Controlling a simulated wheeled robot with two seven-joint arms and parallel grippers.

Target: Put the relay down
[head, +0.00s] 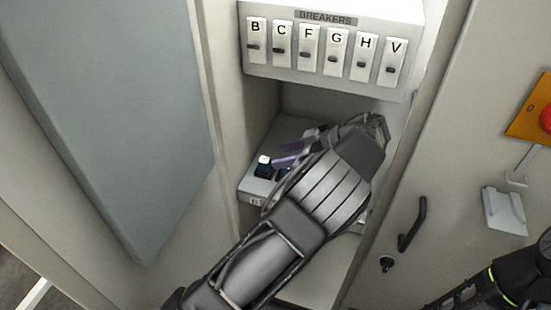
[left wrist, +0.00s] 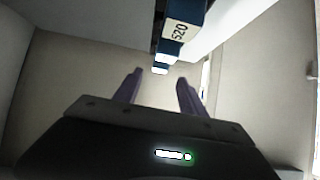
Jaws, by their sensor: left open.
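My left gripper (head: 288,155) reaches into the open cabinet, its purple fingers over a light grey shelf (head: 258,188). In the left wrist view my left gripper (left wrist: 158,88) is open, with nothing between its two fingers. A blue relay (left wrist: 187,16) with a white printed label shows at the top of that view, beyond the fingertips and apart from them. In the head view a small dark blue block with a white top (head: 263,167) stands on the shelf, left of the fingers. My left arm hides much of the shelf.
A breaker panel (head: 325,75) with several lettered switches hangs above the shelf. The cabinet's side walls are close around my arm. A door handle (head: 412,224), a grey holder (head: 505,209) and an orange plate with a red button (head: 532,110) are at right.

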